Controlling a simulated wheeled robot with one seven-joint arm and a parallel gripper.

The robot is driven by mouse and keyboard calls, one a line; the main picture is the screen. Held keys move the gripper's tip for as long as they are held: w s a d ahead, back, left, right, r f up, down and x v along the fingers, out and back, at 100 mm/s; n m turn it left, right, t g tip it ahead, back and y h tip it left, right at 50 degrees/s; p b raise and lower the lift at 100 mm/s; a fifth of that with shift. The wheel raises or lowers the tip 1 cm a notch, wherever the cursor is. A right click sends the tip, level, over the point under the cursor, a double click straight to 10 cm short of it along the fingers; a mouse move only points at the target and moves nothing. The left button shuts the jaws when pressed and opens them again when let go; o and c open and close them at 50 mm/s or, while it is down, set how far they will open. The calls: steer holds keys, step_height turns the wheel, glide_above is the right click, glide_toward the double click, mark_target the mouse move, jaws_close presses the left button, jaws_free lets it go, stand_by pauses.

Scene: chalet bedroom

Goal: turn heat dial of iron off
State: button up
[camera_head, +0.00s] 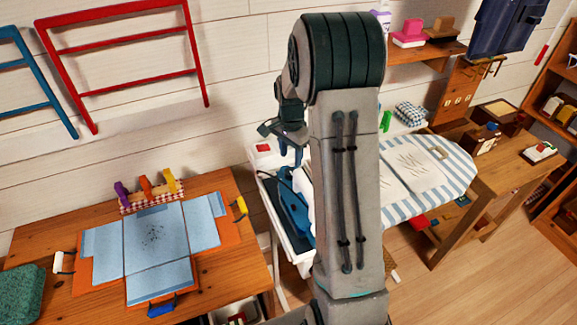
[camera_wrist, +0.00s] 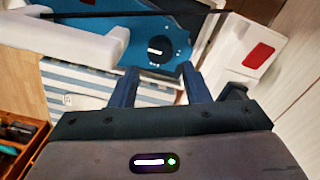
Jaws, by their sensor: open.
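The blue iron (camera_head: 293,208) sits at the left end of the ironing board, partly hidden by my arm in the head view. In the wrist view, the blue body of the iron (camera_wrist: 115,50) fills the top middle. Its round dark dial (camera_wrist: 158,49) carries a white mark and shows just beyond the gap between my fingertips. My gripper (camera_wrist: 159,69) is open and empty, its two fingers apart and pointing towards the dial. I cannot tell whether they touch the iron. In the head view, my gripper (camera_head: 290,150) is above the iron.
The striped ironing board (camera_head: 460,165) extends right behind my arm. A white piece with a red patch (camera_wrist: 258,56) lies to the right in the wrist view. A wooden table (camera_head: 215,262) with folded blue cloth stands left. The wall is close behind.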

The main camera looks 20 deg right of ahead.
mark_target(290, 171)
step_height(290, 171, down, 6)
steer(key=shift+a+f+p, duration=0.1)
steer(key=shift+p, duration=0.35)
steer(key=shift+a, duration=0.1)
steer(key=c, duration=0.7)
